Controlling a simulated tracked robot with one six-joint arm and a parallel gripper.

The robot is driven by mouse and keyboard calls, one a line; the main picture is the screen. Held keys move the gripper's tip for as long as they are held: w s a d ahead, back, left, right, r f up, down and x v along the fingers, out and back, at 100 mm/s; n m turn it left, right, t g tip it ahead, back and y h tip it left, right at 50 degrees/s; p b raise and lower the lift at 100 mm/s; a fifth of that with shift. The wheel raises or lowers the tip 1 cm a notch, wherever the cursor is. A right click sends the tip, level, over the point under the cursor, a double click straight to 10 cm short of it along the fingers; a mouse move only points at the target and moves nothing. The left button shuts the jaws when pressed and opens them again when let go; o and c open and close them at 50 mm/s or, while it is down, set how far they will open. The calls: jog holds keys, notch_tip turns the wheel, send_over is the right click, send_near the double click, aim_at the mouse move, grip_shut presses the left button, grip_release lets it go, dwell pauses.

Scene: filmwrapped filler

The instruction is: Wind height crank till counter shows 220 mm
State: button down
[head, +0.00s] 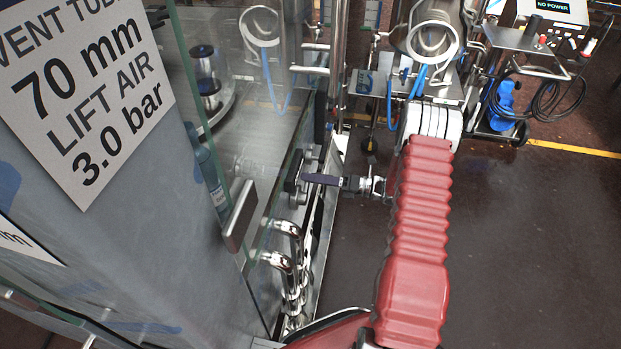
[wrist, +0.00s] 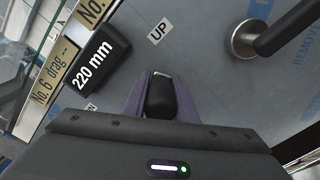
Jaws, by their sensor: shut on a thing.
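In the wrist view, the black counter (wrist: 95,62) reads "220 mm" in white. The black crank handle (wrist: 160,98) lies between the two purple fingers of my gripper (wrist: 160,92), which is shut on it. The rest of the crank is hidden or hard to make out there. In the head view my gripper (head: 308,178) reaches left from my red-sleeved arm to the dark crank parts (head: 292,172) on the machine's side. The counter cannot be read in the head view.
An "UP" label (wrist: 158,32) is on the panel beyond the handle. Another dark handle on a metal hub (wrist: 245,40) stands at upper right. Bent chrome pipes (head: 285,260) and a glass door with a grip (head: 239,215) are near my gripper. The floor (head: 530,240) to the right is clear.

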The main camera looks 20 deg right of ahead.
jog(key=shift+w+d+f+m, duration=0.2)
jog(key=shift+w+m, duration=0.1)
jog(key=shift+m, duration=0.1)
jog(key=c, duration=1.8)
grip_release()
jog(key=o, duration=0.3)
jog(key=shift+a, duration=0.1)
jog(key=shift+o, duration=0.2)
jog(key=shift+s, duration=0.1)
jog(key=v, duration=1.3)
jog(key=shift+s+d, duration=0.3)
jog(key=shift+f, duration=0.15)
